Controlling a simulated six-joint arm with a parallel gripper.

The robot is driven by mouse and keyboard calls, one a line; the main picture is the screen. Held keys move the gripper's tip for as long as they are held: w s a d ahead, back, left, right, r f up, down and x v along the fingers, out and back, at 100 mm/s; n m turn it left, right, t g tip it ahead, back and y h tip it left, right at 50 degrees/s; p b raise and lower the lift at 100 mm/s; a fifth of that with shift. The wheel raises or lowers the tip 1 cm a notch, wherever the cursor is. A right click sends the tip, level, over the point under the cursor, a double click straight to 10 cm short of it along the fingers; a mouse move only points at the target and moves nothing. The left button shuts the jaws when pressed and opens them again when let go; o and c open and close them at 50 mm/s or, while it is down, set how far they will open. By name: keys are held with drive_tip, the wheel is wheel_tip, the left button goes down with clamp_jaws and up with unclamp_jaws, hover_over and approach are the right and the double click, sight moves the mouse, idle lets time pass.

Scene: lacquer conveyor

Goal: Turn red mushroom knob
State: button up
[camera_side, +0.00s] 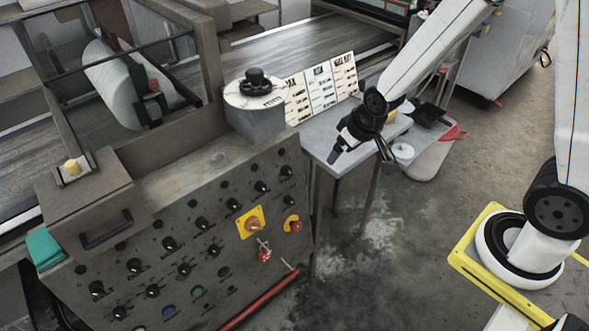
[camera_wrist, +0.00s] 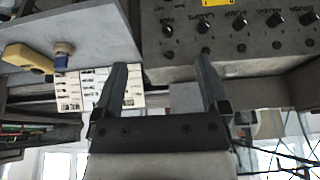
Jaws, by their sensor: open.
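The control panel (camera_side: 215,265) slopes across the left of the side view. A small red knob (camera_side: 295,226) on a yellow base sits near its right edge. Another red control (camera_side: 264,254) is lower and a little left. I cannot tell which is the mushroom knob. A yellow square plate (camera_side: 244,230) with an orange-brown knob is left of them. My gripper (camera_side: 360,157) is open and empty, apart from the panel, to its right and above the small grey table. In the wrist view my gripper (camera_wrist: 160,64) has both fingers spread, with no red knob showing.
The small grey table (camera_side: 335,135) carries printed cards (camera_side: 321,86) beside it and a white round item (camera_side: 403,151). A black knob on a round dial (camera_side: 255,88) stands at the panel's top corner. A yellow-handled tool (camera_wrist: 28,58) shows in the wrist view.

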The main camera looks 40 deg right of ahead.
drive_tip(key=w+a+f+t, duration=0.1)
drive_tip(key=w+f+t, duration=0.1)
drive_tip(key=w+f, duration=0.8)
drive_tip(key=t, duration=0.5)
hover_over(298, 227)
drive_tip(key=f, duration=1.9)
drive_tip(key=shift+s+a+f, duration=0.15)
drive_tip(key=shift+s+f, duration=0.1)
drive_tip(key=shift+f, duration=0.05)
drive_tip(key=s+f+t, duration=0.2)
drive_tip(key=s+f, duration=0.5)
drive_tip(key=f, duration=0.2)
drive_tip(key=shift+f, duration=0.25)
drive_tip(key=shift+w, duration=0.2)
drive_tip(key=shift+x, duration=3.7)
